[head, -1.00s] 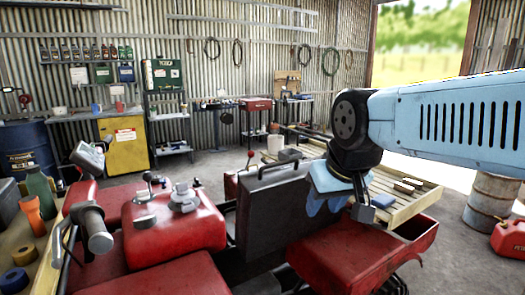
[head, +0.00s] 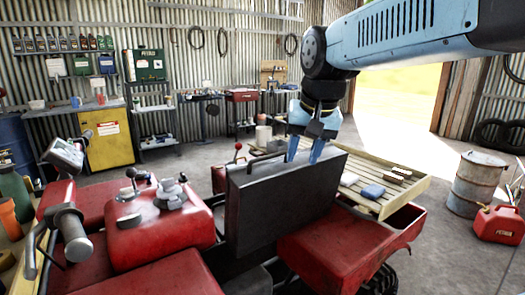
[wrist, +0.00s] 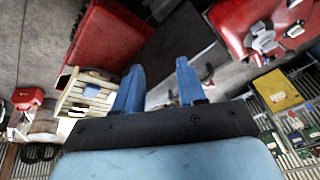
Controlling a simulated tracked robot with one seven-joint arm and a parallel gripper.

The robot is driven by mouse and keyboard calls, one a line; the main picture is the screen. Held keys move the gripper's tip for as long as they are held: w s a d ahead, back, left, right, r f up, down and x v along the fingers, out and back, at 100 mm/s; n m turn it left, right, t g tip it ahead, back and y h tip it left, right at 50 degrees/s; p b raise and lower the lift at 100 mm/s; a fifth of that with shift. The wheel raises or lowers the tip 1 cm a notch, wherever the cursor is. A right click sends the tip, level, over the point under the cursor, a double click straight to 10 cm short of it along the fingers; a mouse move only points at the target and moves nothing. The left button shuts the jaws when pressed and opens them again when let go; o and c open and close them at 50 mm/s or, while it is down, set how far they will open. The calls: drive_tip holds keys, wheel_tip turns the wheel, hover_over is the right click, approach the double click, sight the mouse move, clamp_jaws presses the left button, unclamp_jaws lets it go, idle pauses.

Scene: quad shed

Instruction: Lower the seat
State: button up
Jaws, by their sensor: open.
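The seat (head: 285,200) is a dark, flat panel standing upright across the middle of the red quad (head: 335,245). In the wrist view the dark panel (wrist: 178,42) lies beyond my fingers. My gripper (head: 303,157) points down at the seat's top edge, right of its middle. Its two blue fingers are apart, and the wrist view shows the open gap (wrist: 160,82) between them with nothing held. I cannot tell whether the fingertips touch the seat.
A red tank (head: 150,230) with a cap and levers is left of the seat, with a handlebar grip (head: 75,240) nearby. A wooden pallet (head: 400,190) is behind right. A rusty drum (head: 475,185) and red fuel can (head: 497,224) stand far right. Floor between them is open.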

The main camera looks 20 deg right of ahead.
drive_tip(key=w+r+m+g, duration=0.25)
drive_tip(key=w+m, duration=0.25)
drive_tip(key=w, duration=0.6)
drive_tip(key=w+r+m+g, duration=0.2)
drive_tip(key=w+r+m, duration=0.3)
drive_tip(key=w, duration=0.6)
drive_tip(key=shift+m, duration=0.4)
drive_tip(key=f, duration=1.5)
drive_tip(key=shift+s+a, duration=0.25)
drive_tip(key=shift+a, duration=0.1)
drive_tip(key=shift+c, duration=0.2)
clamp_jaws()
